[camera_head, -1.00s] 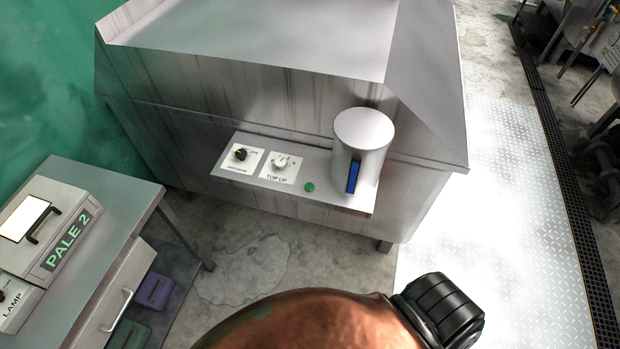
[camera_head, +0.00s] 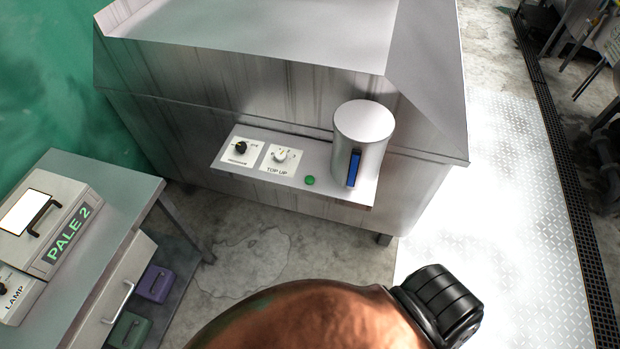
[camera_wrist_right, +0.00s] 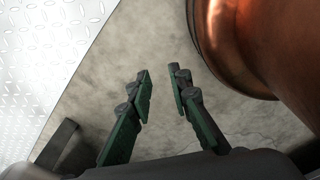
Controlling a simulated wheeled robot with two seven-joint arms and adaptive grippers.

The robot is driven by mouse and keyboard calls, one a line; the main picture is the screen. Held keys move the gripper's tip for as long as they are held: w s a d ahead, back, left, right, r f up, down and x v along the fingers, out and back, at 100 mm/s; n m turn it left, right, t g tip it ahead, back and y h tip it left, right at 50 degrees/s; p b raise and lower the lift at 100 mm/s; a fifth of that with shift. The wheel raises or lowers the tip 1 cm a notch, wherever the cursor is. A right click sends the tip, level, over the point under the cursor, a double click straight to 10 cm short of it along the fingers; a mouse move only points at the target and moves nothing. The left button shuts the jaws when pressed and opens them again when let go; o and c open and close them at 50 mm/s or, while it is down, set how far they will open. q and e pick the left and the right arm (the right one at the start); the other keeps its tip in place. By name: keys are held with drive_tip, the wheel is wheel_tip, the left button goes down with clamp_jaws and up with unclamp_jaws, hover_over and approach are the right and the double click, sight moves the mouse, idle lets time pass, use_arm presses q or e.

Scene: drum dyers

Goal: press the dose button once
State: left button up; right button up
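A small round green button (camera_head: 310,180) sits on the grey control shelf (camera_head: 319,158) at the front of the large metal vat. It is to the right of the TOP UP dial (camera_head: 281,155) and left of the metal cylinder. No label for the button can be read. My right gripper (camera_wrist_right: 162,80) shows in the right wrist view with its two green-padded fingers apart and nothing between them. Bare floor shows beyond its tips, and the button is not in that view. Neither gripper's fingers show in the head view.
A metal cylinder (camera_head: 365,125) with a blue strip stands right of the button. A black knob (camera_head: 241,147) is at the shelf's left. The metal vat (camera_head: 250,35) rises behind. A bench (camera_head: 118,197) at left bears a PALE 2 box (camera_head: 50,215).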

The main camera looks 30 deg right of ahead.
clamp_jaws()
drive_tip(key=shift+d, duration=0.1)
idle(1.1)
